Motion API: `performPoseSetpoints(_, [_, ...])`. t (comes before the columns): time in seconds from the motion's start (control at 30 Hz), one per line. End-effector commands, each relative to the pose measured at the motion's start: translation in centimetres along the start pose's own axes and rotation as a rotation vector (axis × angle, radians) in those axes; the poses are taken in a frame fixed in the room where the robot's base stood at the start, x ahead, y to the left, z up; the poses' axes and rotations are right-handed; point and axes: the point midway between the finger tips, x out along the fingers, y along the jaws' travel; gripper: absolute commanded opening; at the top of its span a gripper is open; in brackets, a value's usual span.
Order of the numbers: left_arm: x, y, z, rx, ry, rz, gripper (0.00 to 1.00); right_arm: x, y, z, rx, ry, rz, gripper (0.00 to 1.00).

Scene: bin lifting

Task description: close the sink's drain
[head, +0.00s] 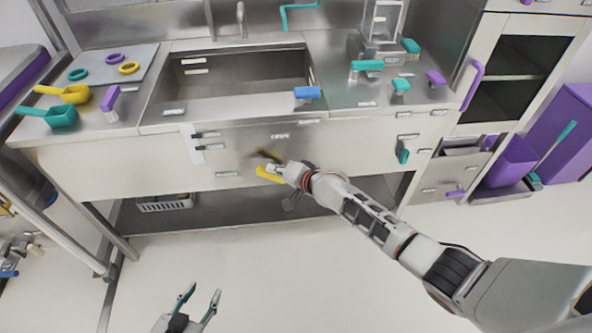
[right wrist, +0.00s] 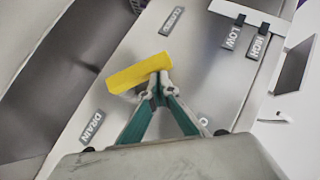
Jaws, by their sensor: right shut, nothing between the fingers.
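The sink (head: 240,107) is a steel basin set in the counter. On its front panel a yellow bar handle (head: 269,175) is mounted; it also shows in the right wrist view (right wrist: 136,74), slanted across the panel. A label reading DRAIN (right wrist: 92,127) and one that seems to read CLOSED (right wrist: 172,21) sit on either side of it. My right gripper (head: 276,169) is at the handle; in the right wrist view its fingertips (right wrist: 158,84) are together against the handle's edge, with nothing between them. My left gripper (head: 201,293) is open and empty, low in front of the counter.
A switch plate (head: 194,145) is left of the handle, with LOW (right wrist: 232,36) and HIGH (right wrist: 256,46) labels. A blue block (head: 307,92) is on the sink's front rim. Scoops and rings lie on the left counter. A white basket (head: 165,204) stands on the lower shelf. The floor in front is clear.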

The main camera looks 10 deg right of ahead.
Motion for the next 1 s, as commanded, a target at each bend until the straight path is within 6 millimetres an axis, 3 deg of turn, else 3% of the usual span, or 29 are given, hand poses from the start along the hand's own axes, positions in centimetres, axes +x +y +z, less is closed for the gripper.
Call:
performPoseSetpoints(0.6, [0.6,0.1,1.1,0.001,-0.005,0.001,0.40,2.9,-0.1,2.8,0.002,-0.001,-0.002,0.00])
performPoseSetpoints(1.0, [0.8,0.2,1.6,0.000,-0.007,0.001,0.40,3.5,0.1,3.4,0.002,0.001,-0.003,0.00])
